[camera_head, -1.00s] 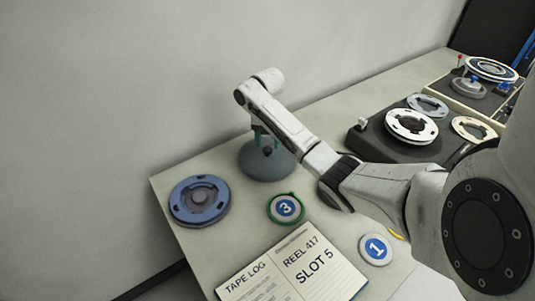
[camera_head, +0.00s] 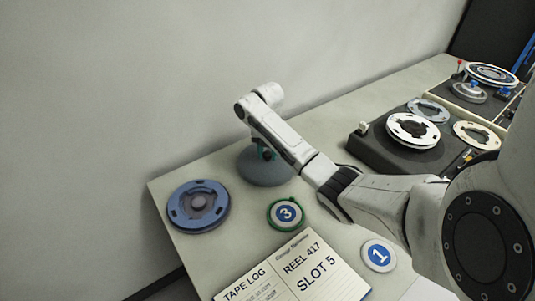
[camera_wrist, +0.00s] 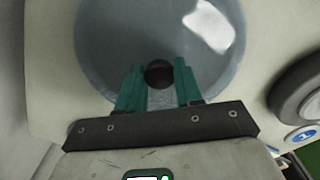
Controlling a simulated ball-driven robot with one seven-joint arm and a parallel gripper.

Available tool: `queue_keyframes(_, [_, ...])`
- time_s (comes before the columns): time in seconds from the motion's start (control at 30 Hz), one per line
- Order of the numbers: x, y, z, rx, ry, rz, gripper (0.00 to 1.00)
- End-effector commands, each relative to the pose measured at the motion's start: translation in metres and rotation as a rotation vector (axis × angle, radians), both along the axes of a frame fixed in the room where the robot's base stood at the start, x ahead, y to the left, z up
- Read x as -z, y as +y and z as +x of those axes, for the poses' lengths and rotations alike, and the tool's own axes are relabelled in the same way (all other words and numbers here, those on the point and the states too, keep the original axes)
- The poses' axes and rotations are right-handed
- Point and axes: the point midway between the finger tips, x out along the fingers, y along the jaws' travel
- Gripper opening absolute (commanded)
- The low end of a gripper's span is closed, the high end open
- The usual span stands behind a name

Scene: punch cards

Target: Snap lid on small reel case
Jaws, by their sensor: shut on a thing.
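A grey round lid (camera_head: 262,176) with a dark knob lies low over the left part of the table, next to the wall. It also shows large in the wrist view (camera_wrist: 105,45), with the dark knob (camera_wrist: 158,74) in its middle. My gripper (camera_wrist: 160,80) has its teal fingers shut on this knob from both sides. In the head view my gripper (camera_head: 265,152) is over the lid's centre, partly covered by my wrist. I cannot tell whether the lid touches the table or a case under it.
A blue reel (camera_head: 199,205) lies left of the lid. Round pieces labelled 3 (camera_head: 287,213) and 1 (camera_head: 379,254) and a tape log (camera_head: 290,270) lie in front. A dark tape machine (camera_head: 385,150) stands to the right. A dark-rimmed round thing (camera_wrist: 300,90) is partly cut off.

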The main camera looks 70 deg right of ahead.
Motion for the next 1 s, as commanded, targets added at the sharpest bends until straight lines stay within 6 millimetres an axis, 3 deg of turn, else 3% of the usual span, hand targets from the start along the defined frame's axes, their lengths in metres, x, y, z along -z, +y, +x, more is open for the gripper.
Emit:
queue_keyframes(0.13, [0.000,0.000,0.000,0.000,0.000,-0.001,0.11])
queue_keyframes(1.0, [-0.042,0.000,0.000,0.000,0.000,-0.001,0.10])
